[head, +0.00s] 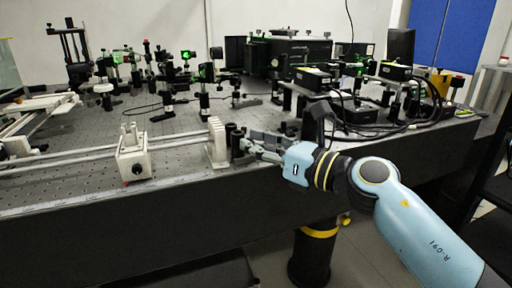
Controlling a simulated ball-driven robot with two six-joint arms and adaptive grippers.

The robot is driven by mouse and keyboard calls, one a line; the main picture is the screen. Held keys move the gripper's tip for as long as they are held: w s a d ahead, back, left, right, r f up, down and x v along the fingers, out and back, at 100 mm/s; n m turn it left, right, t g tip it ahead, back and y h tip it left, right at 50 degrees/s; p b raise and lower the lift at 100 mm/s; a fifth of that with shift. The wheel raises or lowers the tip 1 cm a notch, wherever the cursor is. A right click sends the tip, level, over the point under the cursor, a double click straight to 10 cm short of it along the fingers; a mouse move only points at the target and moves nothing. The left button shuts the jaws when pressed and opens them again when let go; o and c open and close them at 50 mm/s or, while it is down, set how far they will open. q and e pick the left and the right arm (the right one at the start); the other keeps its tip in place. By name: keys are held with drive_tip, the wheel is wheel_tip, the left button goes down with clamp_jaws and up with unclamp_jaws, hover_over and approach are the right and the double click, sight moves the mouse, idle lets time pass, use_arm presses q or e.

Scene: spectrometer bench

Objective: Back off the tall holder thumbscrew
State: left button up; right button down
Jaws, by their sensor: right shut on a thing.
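My right arm comes in from the right, and its gripper (249,147) is at the bench's front edge, beside a dark upright post holder (236,143). This appears to be the tall holder. The gripper is shut at the holder's right side, on what seems to be its thumbscrew. The thumbscrew is too small and too covered by the fingers to make out. My left gripper is not in view.
A white end block (216,144) of the rail stands just left of the holder. A white carriage (133,160) sits on the rail further left. Optic mounts and black boxes (290,50) fill the back. Bare bench (100,135) lies at centre left.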

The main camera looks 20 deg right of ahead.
drive_tip(key=shift+f, duration=0.2)
idle(0.3)
drive_tip(key=c, duration=1.6)
unclamp_jaws()
drive_tip(key=shift+o, duration=0.2)
drive_tip(key=shift+d+r, duration=0.1)
drive_tip(key=v, duration=1.2)
